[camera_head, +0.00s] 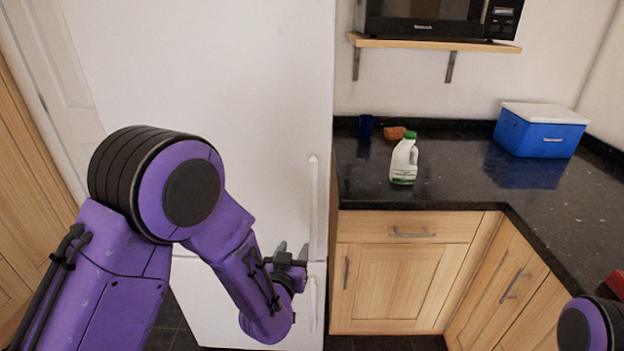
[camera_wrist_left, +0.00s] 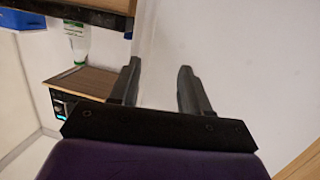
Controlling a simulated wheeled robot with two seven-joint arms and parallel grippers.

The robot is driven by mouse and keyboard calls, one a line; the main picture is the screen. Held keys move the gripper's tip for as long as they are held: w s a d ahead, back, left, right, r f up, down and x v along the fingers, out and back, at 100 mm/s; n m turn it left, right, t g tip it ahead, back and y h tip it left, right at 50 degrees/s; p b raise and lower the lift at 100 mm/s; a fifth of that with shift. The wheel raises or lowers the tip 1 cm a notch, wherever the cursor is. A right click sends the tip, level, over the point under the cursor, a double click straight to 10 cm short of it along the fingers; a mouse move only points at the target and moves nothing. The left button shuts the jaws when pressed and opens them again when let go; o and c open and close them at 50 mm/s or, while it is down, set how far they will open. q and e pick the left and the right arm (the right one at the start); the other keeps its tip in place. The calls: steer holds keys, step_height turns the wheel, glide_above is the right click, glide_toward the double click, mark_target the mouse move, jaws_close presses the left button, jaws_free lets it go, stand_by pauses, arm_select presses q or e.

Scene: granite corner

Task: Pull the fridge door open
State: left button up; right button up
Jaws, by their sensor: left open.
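The white fridge (camera_head: 230,90) stands at the left centre in the head view, and its upper door looks shut. A slim white vertical handle (camera_head: 314,205) runs along the upper door's right edge; a second handle (camera_head: 312,305) is on the lower door. My left gripper (camera_head: 291,249) is open in front of the fridge, just left of the upper handle's low end. In the left wrist view its two fingers (camera_wrist_left: 158,85) are apart before the white fridge surface (camera_wrist_left: 250,70). I cannot tell whether the handle lies between them. My right gripper is out of view.
Right of the fridge is a dark granite counter (camera_head: 460,180) over wooden cupboards (camera_head: 400,285). On it are a milk bottle (camera_head: 404,160), a blue cup (camera_head: 365,127), an orange-brown block (camera_head: 395,133) and a blue cool box (camera_head: 541,131). A microwave (camera_head: 440,18) sits on a shelf above.

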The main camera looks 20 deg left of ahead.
arm_select(q)
steer(key=t, duration=0.2)
glide_toward(313, 196)
steer(key=shift+m, duration=0.4)
steer(key=w+p, duration=0.1)
steer(key=w, duration=0.2)
steer(key=w+a+p, duration=0.1)
steer(key=w, duration=0.3)
steer(key=w+p, duration=0.1)
steer(key=w, duration=0.3)
steer(key=shift+a, duration=0.2)
jaws_close()
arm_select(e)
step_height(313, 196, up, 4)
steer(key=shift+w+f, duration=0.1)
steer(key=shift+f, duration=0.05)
